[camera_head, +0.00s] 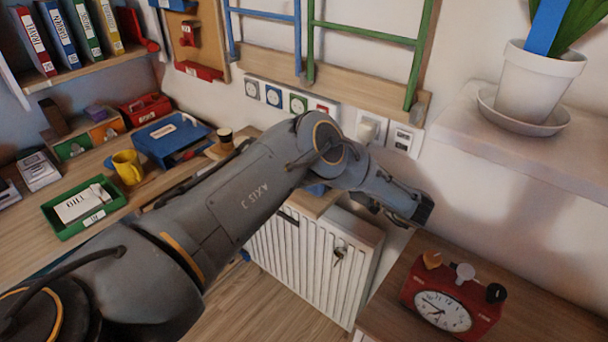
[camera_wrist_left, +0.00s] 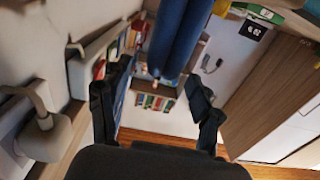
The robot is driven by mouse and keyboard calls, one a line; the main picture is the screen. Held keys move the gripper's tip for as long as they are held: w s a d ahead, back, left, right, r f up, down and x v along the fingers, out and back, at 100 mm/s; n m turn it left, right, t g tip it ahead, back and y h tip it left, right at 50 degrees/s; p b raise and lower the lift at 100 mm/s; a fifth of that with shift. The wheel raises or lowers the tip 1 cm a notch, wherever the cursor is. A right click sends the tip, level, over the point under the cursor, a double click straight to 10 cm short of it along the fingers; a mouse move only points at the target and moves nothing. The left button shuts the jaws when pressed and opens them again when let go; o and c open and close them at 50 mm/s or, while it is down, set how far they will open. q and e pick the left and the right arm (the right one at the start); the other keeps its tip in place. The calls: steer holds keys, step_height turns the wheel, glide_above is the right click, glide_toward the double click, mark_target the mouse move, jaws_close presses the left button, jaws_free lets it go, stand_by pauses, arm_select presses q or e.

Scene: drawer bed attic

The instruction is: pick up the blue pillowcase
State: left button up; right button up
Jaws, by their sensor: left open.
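I cannot make out a blue pillowcase for certain in either view. A small blue patch (camera_head: 317,188) shows under my arm in the head view, mostly hidden. A long dark blue shape (camera_wrist_left: 180,38) hangs into the left wrist view from the top, beyond the fingers; I cannot tell what it is. My left gripper (camera_head: 418,208) is at the end of the arm that crosses the head view, near the wall and above the radiator and wooden surface. In the left wrist view its two fingers (camera_wrist_left: 160,78) stand apart with nothing held. My right gripper is not seen.
A white radiator-like panel (camera_head: 305,262) stands below my arm. A red alarm clock (camera_head: 450,300) stands on a wooden surface at lower right. A potted plant (camera_head: 537,82) stands on a ledge. The desk at left holds a green tray (camera_head: 84,208) and yellow mug (camera_head: 128,167).

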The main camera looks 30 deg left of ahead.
arm_select(q)
steer(key=shift+w+a+p, duration=0.2)
steer(key=shift+a+p, duration=0.2)
steer(key=shift+a, duration=2.35)
steer(key=c, duration=1.2)
steer(key=shift+c, duration=0.6)
steer(key=shift+r, duration=0.15)
